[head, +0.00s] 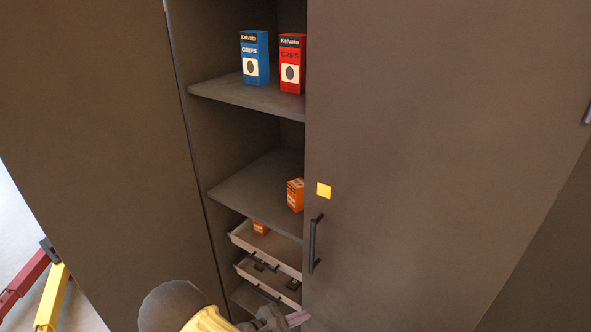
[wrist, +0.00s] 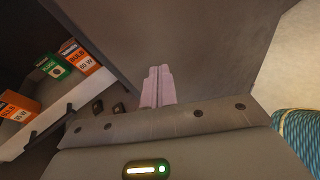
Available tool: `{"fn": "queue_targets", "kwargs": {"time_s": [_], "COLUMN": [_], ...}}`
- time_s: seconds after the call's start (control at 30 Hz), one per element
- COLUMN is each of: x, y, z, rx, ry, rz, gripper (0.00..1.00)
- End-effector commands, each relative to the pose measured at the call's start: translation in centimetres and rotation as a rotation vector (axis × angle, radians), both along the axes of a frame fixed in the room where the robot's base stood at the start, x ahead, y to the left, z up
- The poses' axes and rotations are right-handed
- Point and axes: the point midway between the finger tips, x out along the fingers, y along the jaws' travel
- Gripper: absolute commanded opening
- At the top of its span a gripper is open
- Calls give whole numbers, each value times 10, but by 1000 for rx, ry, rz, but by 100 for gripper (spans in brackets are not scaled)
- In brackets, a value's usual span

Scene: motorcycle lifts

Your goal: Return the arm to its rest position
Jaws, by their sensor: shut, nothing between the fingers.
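My gripper (head: 297,319) is at the bottom of the head view, in front of the lower part of the open cabinet. In the wrist view its pinkish fingers (wrist: 157,88) are together with nothing between them. They point at a dark grey cabinet panel. Part of my arm shows at the bottom of the head view.
A blue box (head: 254,58) and a red box (head: 292,63) stand on the upper shelf (head: 240,90). An orange box (head: 295,195) stands on the shelf below. Trays (head: 262,250) sit lower. The cabinet door (head: 430,150) with a black handle (head: 315,243) is at right.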

Motion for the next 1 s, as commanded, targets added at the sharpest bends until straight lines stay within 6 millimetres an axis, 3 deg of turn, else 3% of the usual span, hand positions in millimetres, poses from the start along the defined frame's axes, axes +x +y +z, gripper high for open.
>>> {"fn": "queue_targets", "kwargs": {"time_s": [0.1, 0.3, 0.6, 1.0], "x": [-12, -37, -70, -95], "y": [-33, -68, -99, -122], "z": [17, 41, 84, 147], "rx": [160, 425, 823, 1291], "ry": [10, -6, -124, -429], "rz": [-206, -513, -926, -1317], "gripper": [0, 0, 0, 0]}}
